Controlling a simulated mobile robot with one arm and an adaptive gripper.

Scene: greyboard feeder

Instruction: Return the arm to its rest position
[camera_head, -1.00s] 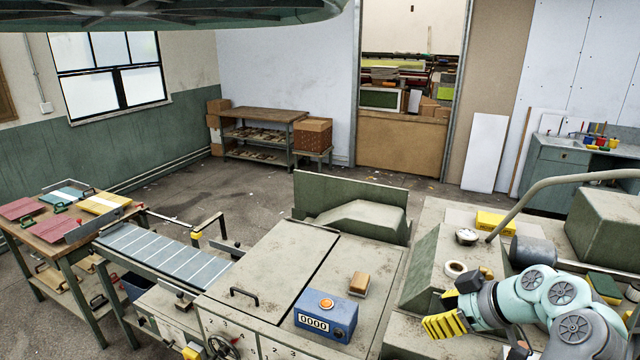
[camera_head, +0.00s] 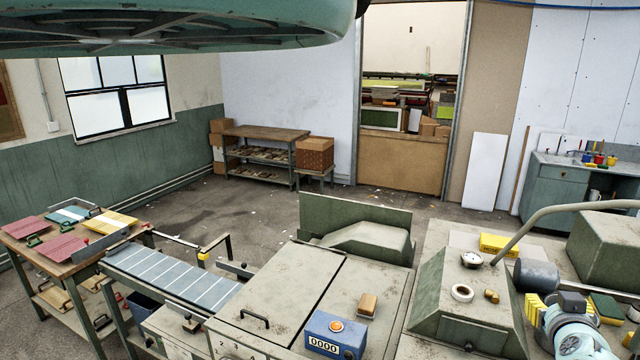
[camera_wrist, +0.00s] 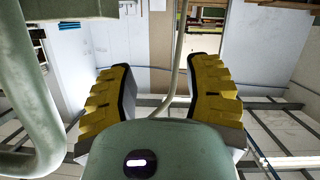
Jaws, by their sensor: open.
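My gripper (camera_wrist: 157,78) is open and empty in the wrist view. Its two yellow ribbed fingers stand well apart, with the wall, a doorway and a curved pipe seen beyond them. In the head view my gripper (camera_head: 537,308) is partly seen at the lower right, behind my light-teal wrist. It points upward and away, beside the grey-green machine. Most of my arm is cut off by the lower right edge of the picture.
A curved pipe (camera_head: 560,208) rises close to my gripper, near a dark motor (camera_head: 536,275). A board table (camera_head: 103,246) stands left.

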